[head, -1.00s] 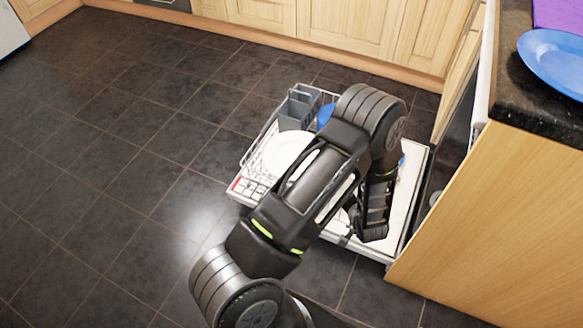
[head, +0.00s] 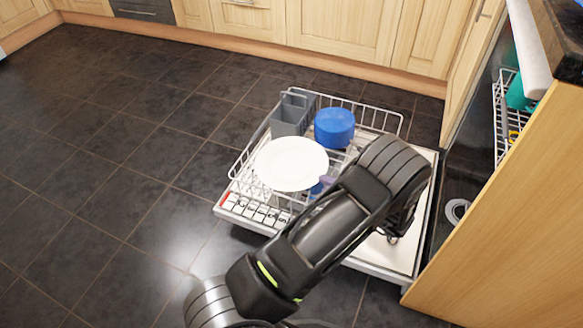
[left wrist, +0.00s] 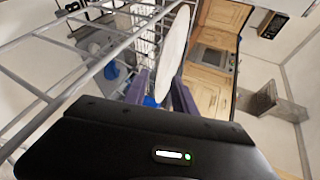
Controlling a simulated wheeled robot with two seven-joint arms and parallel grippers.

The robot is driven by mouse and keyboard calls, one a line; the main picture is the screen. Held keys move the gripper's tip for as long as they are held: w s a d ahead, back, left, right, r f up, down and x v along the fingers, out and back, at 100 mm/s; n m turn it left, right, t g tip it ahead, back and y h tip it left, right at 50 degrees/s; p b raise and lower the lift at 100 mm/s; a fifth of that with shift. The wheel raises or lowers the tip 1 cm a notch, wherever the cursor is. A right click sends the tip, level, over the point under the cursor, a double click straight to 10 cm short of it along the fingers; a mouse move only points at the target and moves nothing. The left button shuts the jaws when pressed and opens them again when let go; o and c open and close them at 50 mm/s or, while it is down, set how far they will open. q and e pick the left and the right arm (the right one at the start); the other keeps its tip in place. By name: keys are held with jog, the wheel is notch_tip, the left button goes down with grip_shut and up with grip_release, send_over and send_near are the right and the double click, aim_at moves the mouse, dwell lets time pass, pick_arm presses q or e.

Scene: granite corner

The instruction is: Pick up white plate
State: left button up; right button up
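The white plate (head: 291,163) stands tilted in the lower dishwasher rack (head: 247,165), its round face showing in the head view. In the left wrist view the plate (left wrist: 173,48) shows nearly edge-on, its lower edge between my two purple fingers. My left gripper (head: 320,187) is at the plate's lower right edge in the head view, partly hidden behind my arm. In the left wrist view its fingers (left wrist: 161,98) are apart, with a gap beside the plate; contact cannot be told. My right gripper is not in view.
A blue bowl-like item (head: 334,127) and a grey cutlery basket (head: 289,115) sit in the rack behind the plate. The open dishwasher door (head: 405,245) lies under the rack. A wooden cabinet side (head: 500,225) stands close on the right. The floor on the left is clear.

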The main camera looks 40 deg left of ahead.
aim_at(315, 177)
pick_arm(q)
jog(key=shift+w+a+f, duration=0.2)
jog(key=shift+w+a, duration=0.05)
jog(key=shift+a, duration=0.2)
jog(key=shift+w+a+f, duration=0.2)
jog(key=shift+a, duration=0.25)
jog(key=b+x, duration=0.3)
jog(key=x, duration=0.1)
jog(key=shift+a+f+b, duration=0.15)
jog(key=shift+f+b, duration=0.2)
jog(key=shift+f, duration=0.05)
jog(key=shift+w+a, duration=0.1)
jog(key=shift+a, duration=0.2)
jog(key=shift+r, duration=0.1)
jog(key=shift+c, duration=0.4)
grip_shut()
jog(key=shift+a, duration=0.1)
